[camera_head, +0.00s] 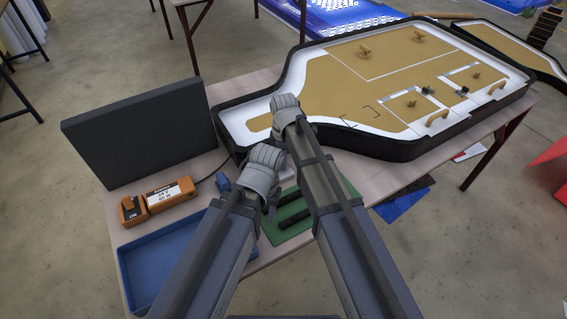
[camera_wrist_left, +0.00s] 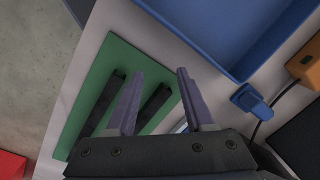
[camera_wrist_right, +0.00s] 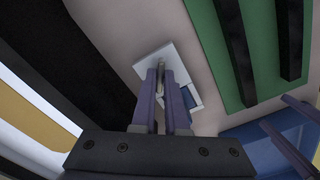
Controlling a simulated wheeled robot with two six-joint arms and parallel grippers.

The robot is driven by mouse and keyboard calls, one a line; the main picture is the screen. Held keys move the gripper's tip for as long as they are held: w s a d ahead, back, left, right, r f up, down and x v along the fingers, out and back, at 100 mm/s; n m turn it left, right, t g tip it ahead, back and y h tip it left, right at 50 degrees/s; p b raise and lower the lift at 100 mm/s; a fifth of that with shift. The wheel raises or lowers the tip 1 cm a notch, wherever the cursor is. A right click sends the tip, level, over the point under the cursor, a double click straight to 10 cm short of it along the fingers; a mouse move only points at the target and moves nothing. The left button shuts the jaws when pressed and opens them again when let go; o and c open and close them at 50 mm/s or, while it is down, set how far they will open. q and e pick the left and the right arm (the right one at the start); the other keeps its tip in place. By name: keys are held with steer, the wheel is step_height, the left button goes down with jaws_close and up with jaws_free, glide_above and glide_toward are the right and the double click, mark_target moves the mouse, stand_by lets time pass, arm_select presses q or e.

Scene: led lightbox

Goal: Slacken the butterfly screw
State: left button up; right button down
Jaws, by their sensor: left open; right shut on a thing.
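My right gripper (camera_head: 287,108) is shut on a small pale piece (camera_wrist_right: 162,66) that shows between its fingertips in the right wrist view. This looks like the butterfly screw, but its wings are mostly hidden by the fingers. It stands at a small white plate (camera_wrist_right: 150,61) with a blue part (camera_wrist_right: 195,98) beside the fingers. My left gripper (camera_head: 264,166) is open and empty. In the left wrist view its spread fingers (camera_wrist_left: 161,72) are above the green mat (camera_wrist_left: 105,63).
Black bars (camera_head: 292,212) lie on the green mat. A blue tray (camera_head: 160,250) is at the front left, with an orange device (camera_head: 158,197) and a dark upright panel (camera_head: 140,125) behind. A large black-rimmed board (camera_head: 400,148) fills the right of the table.

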steer(key=shift+n, duration=1.4)
steer(key=n, duration=0.3)
steer(key=c, duration=0.9)
jaws_free()
steer(key=shift+o, duration=0.2)
step_height(320, 180, up, 6)
steer(key=p, duration=0.6)
steer(key=shift+r, duration=0.1)
arm_select(q)
step_height(320, 180, up, 6)
